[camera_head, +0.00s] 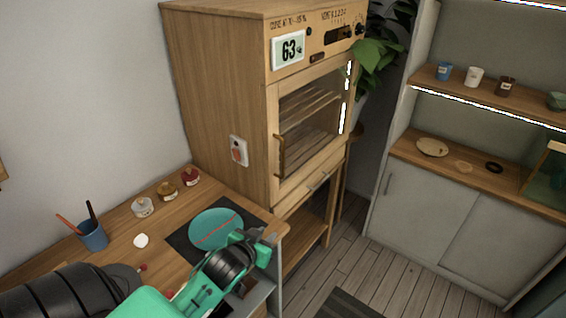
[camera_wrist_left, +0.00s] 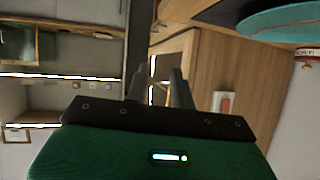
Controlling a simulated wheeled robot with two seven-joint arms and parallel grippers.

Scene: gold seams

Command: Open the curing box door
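The curing box (camera_head: 225,100) is a tall wooden cabinet at the back centre, with a "63" display above its door. Its glass-paned door (camera_head: 312,115) looks shut, with racks visible through the pane. A vertical handle (camera_head: 280,156) is on the door's left edge. In the left wrist view the box (camera_wrist_left: 215,62) fills the upper middle. My left gripper (camera_head: 268,238) is over the bench's right front corner, in front of and below the door, apart from the handle. Its two fingers (camera_wrist_left: 157,85) stand apart with nothing between them. My right gripper is out of view.
A teal plate (camera_head: 215,228) with a red seam lies on a dark mat beside my left gripper. Jars (camera_head: 166,190) and a blue cup (camera_head: 93,236) stand on the bench (camera_head: 120,262). A plant (camera_head: 378,52) is right of the box. Floor (camera_head: 385,265) is open before the shelves.

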